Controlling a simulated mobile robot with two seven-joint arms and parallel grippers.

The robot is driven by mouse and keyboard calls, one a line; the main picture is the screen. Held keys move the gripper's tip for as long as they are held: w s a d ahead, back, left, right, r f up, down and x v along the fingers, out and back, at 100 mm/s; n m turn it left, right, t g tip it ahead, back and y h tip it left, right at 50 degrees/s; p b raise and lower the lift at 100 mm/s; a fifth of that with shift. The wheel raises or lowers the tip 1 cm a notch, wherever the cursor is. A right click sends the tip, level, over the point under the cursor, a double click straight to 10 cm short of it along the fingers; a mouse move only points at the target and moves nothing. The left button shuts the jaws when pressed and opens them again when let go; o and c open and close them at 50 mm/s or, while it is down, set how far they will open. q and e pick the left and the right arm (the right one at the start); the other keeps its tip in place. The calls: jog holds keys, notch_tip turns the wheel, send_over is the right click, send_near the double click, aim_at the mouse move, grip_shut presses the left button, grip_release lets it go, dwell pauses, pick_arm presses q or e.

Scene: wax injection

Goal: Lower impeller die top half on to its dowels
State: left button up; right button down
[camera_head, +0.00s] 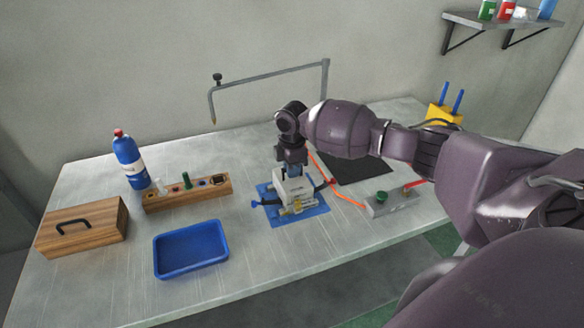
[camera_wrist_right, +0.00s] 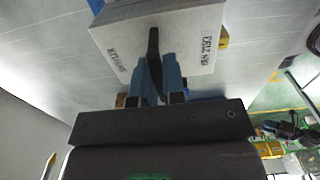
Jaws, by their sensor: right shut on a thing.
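The die top half (camera_head: 292,187) is a pale grey block above the blue mat (camera_head: 318,211). In the wrist view the block (camera_wrist_right: 190,50) fills the upper middle, with dark lettering on its face and a black handle (camera_wrist_right: 154,48). My right gripper (camera_head: 292,171) is over the block; in the wrist view its blue fingers (camera_wrist_right: 158,78) are shut on the handle. Brass-coloured parts (camera_head: 298,208) show low at the front of the die. The dowels and the seam between the halves are hidden or too small, so I cannot tell whether they touch. My left gripper is out of view.
A blue tray (camera_head: 190,250), a wooden rack (camera_head: 187,194) and a blue bottle (camera_head: 129,160) stand to the left. An orange hose (camera_head: 347,198) runs right of the die towards a grey block (camera_head: 391,202). A black mat (camera_head: 362,169) lies behind my arm.

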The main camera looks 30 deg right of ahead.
jog(key=shift+f, duration=0.15)
jog(key=c, duration=1.1)
grip_release()
jog(key=shift+f, duration=0.1)
notch_tip(320, 180, up, 11)
